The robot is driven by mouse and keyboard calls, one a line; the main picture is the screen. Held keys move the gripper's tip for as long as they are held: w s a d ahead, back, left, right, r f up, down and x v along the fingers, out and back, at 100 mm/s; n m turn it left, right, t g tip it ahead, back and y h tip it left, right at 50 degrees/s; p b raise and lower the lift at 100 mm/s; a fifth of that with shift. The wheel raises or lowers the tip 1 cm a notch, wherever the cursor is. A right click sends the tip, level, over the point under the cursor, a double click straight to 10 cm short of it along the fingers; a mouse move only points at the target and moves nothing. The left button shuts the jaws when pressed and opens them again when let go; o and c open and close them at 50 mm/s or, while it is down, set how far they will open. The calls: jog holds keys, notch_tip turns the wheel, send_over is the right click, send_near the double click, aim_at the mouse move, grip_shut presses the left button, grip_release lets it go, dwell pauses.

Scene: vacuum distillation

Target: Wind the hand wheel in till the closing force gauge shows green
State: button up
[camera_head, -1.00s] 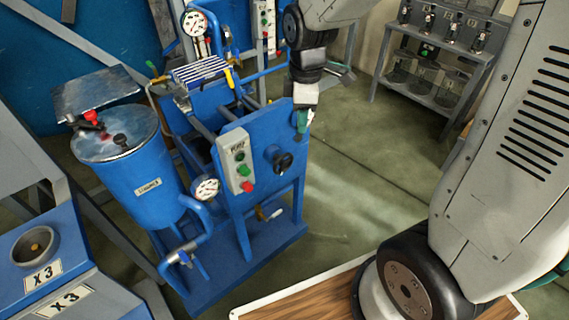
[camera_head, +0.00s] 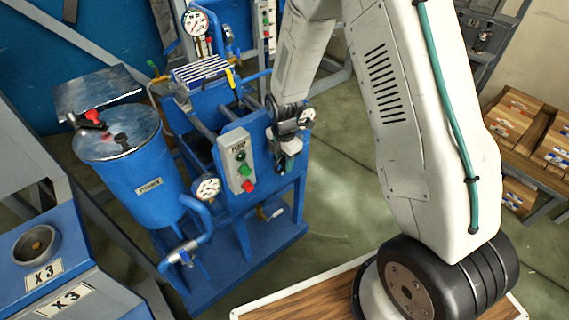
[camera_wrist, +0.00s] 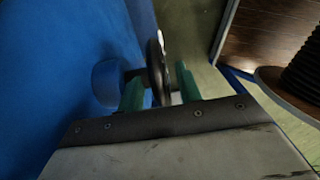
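The black hand wheel (camera_wrist: 156,72) sits on the front plate of the blue press (camera_head: 230,155). In the wrist view its rim is seen edge-on, on a shaft from a blue boss (camera_wrist: 107,84). My gripper (camera_wrist: 160,76) is open, with one green finger on each side of the rim and gaps showing. In the head view my gripper (camera_head: 285,162) covers most of the wheel. A small round white gauge (camera_head: 308,117) is just above and right of my gripper; its needle and colours are too small to read.
A push-button box (camera_head: 238,162) is left of my gripper on the plate. A lower gauge (camera_head: 207,188), a blue tank (camera_head: 145,180) and an upper gauge (camera_head: 195,22) are further left. Crates of boxes (camera_head: 530,130) stand at right. Green floor is clear right of the press.

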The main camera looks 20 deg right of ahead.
jog(key=shift+f, duration=0.9)
grip_shut()
jog(key=shift+g+y, duration=0.4)
jog(key=shift+y, duration=0.9)
grip_release()
